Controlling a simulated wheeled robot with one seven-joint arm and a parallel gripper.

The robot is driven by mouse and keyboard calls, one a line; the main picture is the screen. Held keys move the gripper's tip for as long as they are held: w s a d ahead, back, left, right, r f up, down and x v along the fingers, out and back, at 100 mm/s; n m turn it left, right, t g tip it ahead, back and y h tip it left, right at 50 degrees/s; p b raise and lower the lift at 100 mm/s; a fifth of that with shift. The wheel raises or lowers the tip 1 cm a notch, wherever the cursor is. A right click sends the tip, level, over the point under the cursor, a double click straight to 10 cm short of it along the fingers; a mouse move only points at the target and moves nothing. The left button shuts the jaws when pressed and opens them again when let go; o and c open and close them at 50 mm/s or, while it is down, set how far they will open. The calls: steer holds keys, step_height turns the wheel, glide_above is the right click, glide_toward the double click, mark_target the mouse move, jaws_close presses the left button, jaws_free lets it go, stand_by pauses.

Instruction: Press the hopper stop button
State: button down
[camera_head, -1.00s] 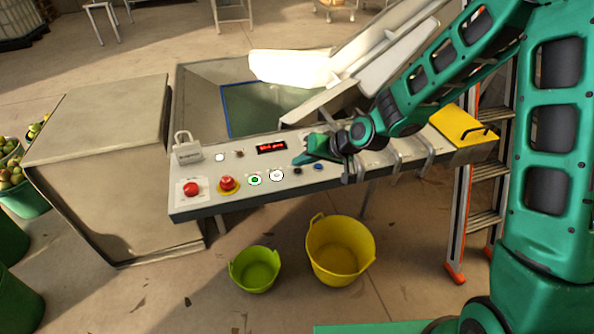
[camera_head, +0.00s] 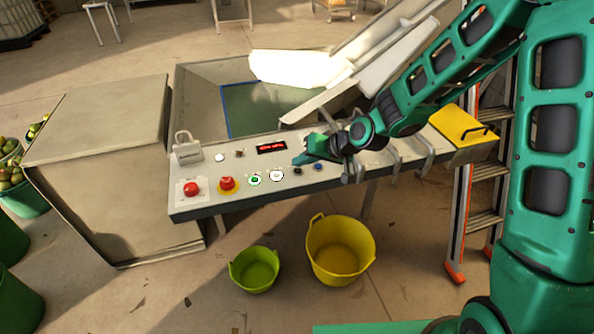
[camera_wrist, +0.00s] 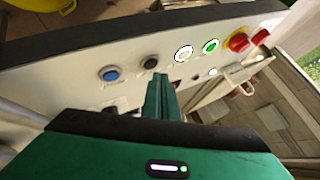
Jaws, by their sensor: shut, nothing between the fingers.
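The control panel (camera_head: 235,196) is a pale slanted board with a row of buttons. From the left come a red button (camera_head: 192,188), a red mushroom button on a yellow collar (camera_head: 228,184), a green button (camera_head: 255,180), a white button (camera_head: 277,175), a black button (camera_head: 297,170) and a blue button (camera_head: 318,166). Labels are too small to read, so I cannot tell which is hopper stop. My gripper (camera_head: 299,159) is shut and empty, just behind the black button. In the wrist view its fingertips (camera_wrist: 160,82) are near the black button (camera_wrist: 151,62); contact is unclear.
A red display (camera_head: 271,147), a small white button (camera_head: 220,157) and a padlock-shaped part (camera_head: 186,148) are on the panel. Metal brackets (camera_head: 425,155) and a yellow box (camera_head: 465,130) lie right. Yellow (camera_head: 340,250) and green (camera_head: 254,270) tubs stand below.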

steer(key=shift+f, duration=0.1)
steer(key=shift+f, duration=0.3)
steer(key=shift+f, duration=0.35)
stand_by(0.9)
steer(key=shift+r, duration=0.8)
steer(key=shift+r, duration=0.1)
steer(key=shift+r, duration=2.4)
